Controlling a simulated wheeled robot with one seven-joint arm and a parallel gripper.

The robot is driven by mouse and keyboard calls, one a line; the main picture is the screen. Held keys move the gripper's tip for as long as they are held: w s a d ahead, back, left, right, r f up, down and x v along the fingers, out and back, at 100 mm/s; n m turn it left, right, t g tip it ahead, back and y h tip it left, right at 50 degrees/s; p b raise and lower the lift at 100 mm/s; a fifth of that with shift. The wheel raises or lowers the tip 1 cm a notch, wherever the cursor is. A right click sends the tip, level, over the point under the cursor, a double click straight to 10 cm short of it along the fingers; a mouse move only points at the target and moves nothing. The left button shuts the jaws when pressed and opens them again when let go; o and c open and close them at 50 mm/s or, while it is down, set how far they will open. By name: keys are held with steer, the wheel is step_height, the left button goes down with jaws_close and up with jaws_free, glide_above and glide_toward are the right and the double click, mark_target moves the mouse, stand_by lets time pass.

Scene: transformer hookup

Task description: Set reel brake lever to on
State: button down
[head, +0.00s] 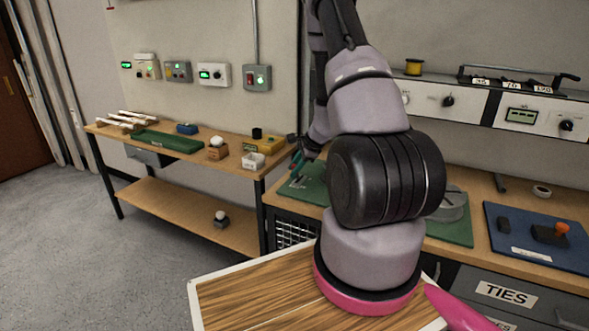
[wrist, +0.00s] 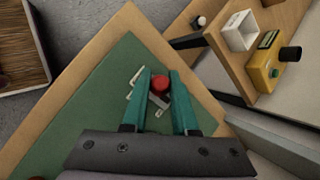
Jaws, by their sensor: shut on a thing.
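In the wrist view a red round knob (wrist: 160,83) sits between the teal fingertips of my gripper (wrist: 160,76). The gripper is shut on this knob, which looks like the top of the reel brake lever. White markings show beside it on a green mat (wrist: 85,92); their words are too small to read. In the head view my gripper (head: 297,163) is low over the left part of the green mat (head: 312,187), and the knob is not clearly visible there. A grey round part, perhaps the reel (head: 455,205), is partly hidden behind my arm.
A side bench (head: 190,150) at the left holds a yellow box (head: 268,145) and a white open box (head: 253,161). A blue mat (head: 510,250) with an orange-knobbed lever (head: 561,228) lies at the right. A drawer labelled TIES (head: 505,294) is below.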

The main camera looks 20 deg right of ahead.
steer(key=shift+w+d, duration=0.1)
steer(key=shift+d, duration=0.05)
steer(key=shift+w+d+r+m+g+y, duration=0.3)
steer(key=shift+w+d+m+g+y, duration=0.1)
steer(key=shift+d+g+y, duration=0.25)
steer(key=d+y, duration=0.1)
steer(key=w+g+y, duration=0.1)
steer(key=shift+w+d+r+m+g+y, duration=0.15)
steer(key=shift+w+d+m+g+y, duration=0.1)
steer(key=shift+d+m+y, duration=0.15)
steer(key=shift+w+d+m+g+y, duration=0.45)
steer(key=shift+d+g+y, duration=0.2)
steer(key=shift+y, duration=0.3)
steer(key=shift+w+d+f+m+g+y, duration=0.25)
steer(key=shift+w+d+g+y, duration=0.15)
steer(key=shift+y, duration=0.2)
steer(key=shift+w+d+f+m+g+y, duration=0.25)
steer(key=shift+w+d+y, duration=0.1)
steer(key=shift+y, duration=0.25)
steer(key=shift+r, duration=0.1)
steer(key=c, duration=0.7)
jaws_free()
